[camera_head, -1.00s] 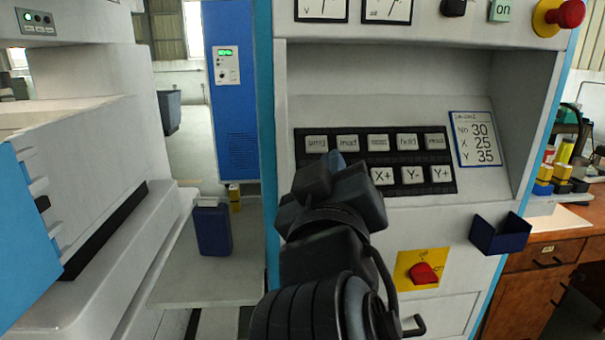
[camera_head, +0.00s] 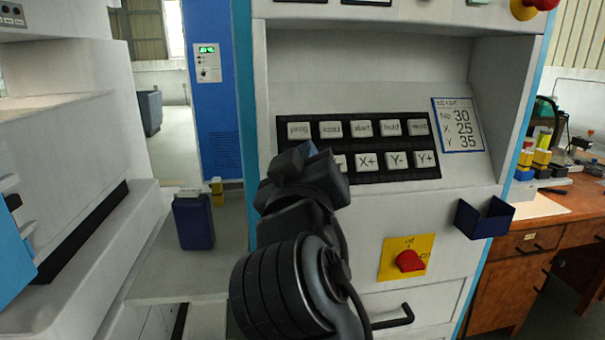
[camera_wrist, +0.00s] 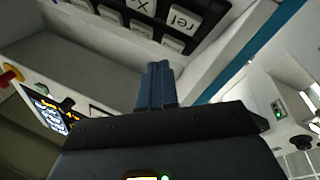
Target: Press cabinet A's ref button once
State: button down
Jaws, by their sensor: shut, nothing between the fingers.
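A white control cabinet (camera_head: 350,75) with blue edges stands in front of me; no cabinet letter is readable. Its black keypad (camera_head: 445,158) has two rows of pale keys. The ref button (camera_wrist: 181,20) shows in the wrist view at the upper right, with an X key (camera_wrist: 143,6) beside it. In the head view the lower row's left end, with the ref button, is hidden behind my gripper (camera_head: 307,151). My gripper is shut and empty. In the wrist view its fingertips (camera_wrist: 158,67) point toward the keypad and appear apart from the ref button.
A red rotary switch (camera_head: 410,261) on a yellow plate, a dark blue bin (camera_head: 484,218) and a black handle (camera_head: 393,320) are on the cabinet front. A blue canister (camera_head: 193,222) stands on a ledge at left. A wooden workbench (camera_head: 530,245) is at right.

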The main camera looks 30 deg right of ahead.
jog(key=shift+w+d+f+b, duration=0.25)
jog(key=shift+w+f+b, duration=0.1)
jog(key=shift+w+f, duration=0.25)
jog(key=shift+w+d+f+b, duration=0.2)
jog(key=shift+w+f+b, duration=0.15)
jog(key=shift+w, duration=0.35)
jog(key=shift+w+f, duration=0.1)
dwell(1.1)
jog(key=shift+w+d+f, duration=0.1)
jog(key=shift+w+f, duration=0.05)
jog(key=shift+w, duration=0.1)
jog(key=shift+w+d+f+b, duration=0.1)
jog(key=shift+w+f+b, duration=0.2)
jog(key=shift+b, duration=0.1)
dwell(0.7)
jog(key=shift+r, duration=0.1)
jog(key=shift+s+a+r+p, duration=0.2)
jog(key=shift+s+r+p, duration=0.2)
jog(key=shift+s, duration=0.25)
jog(key=s+r+p, duration=0.1)
jog(key=s, duration=0.1)
jog(key=s+a+r+p, duration=0.1)
jog(key=s+r, duration=0.1)
jog(key=shift+a, duration=0.1)
dwell(0.6)
